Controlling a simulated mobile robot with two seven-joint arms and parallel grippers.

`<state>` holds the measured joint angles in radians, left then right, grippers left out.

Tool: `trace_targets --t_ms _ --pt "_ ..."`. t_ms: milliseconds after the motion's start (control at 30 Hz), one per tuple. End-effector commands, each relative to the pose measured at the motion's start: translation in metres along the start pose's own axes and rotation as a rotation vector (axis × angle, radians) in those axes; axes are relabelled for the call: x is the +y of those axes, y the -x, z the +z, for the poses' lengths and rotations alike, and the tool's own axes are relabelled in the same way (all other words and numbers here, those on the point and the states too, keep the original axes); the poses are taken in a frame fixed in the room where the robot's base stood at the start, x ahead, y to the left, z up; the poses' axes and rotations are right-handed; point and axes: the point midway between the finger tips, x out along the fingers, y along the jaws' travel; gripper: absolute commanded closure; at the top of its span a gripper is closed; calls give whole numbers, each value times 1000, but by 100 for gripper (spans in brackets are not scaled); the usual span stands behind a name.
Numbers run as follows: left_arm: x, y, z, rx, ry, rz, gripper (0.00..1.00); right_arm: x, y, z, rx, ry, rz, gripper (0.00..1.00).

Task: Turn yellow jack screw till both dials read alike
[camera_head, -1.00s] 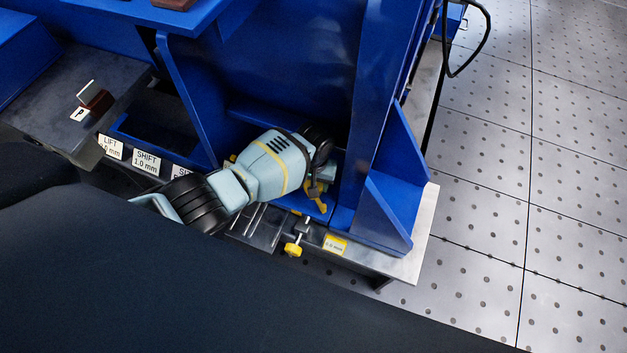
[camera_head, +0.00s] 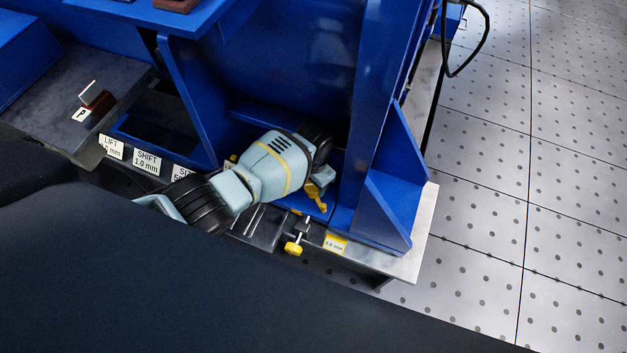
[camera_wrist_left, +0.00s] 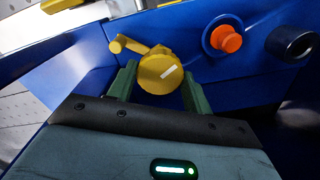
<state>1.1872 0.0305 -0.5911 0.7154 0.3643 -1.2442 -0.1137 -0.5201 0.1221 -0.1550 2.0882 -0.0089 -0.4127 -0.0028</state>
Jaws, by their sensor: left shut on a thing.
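A round yellow knob (camera_wrist_left: 158,78) with a white line across its face sits between the two green fingers of my left gripper (camera_wrist_left: 160,86) in the left wrist view. The gripper is shut on it. A yellow arm with a rounded end (camera_wrist_left: 128,45) shows at the knob's upper left. In the head view my left gripper (camera_head: 320,181) is low in the blue frame, partly hidden by its own wrist, with yellow parts (camera_head: 316,200) beside it. I cannot make out a dial in either view. My right gripper is not in view.
Another yellow knob (camera_head: 293,248) on a small screw stands at the plate's front edge beside a yellow label (camera_head: 335,244). A blue gusset (camera_head: 385,215) stands close right of the gripper. An orange button (camera_wrist_left: 228,40) and a black cylinder (camera_wrist_left: 291,43) lie right of the held knob.

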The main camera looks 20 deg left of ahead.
Motion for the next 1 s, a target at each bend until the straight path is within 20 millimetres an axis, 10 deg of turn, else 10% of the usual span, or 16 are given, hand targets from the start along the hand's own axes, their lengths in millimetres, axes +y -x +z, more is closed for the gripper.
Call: trace_targets --t_ms 400,433,567,1000 --pt "1 -3 2 -4 -8 2 73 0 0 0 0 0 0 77" --pt "1 -3 2 -4 -7 2 48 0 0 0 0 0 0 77" --pt "1 -2 2 -3 -7 1 31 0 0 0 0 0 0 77" --pt "0 12 0 0 -6 0 28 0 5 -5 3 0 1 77"
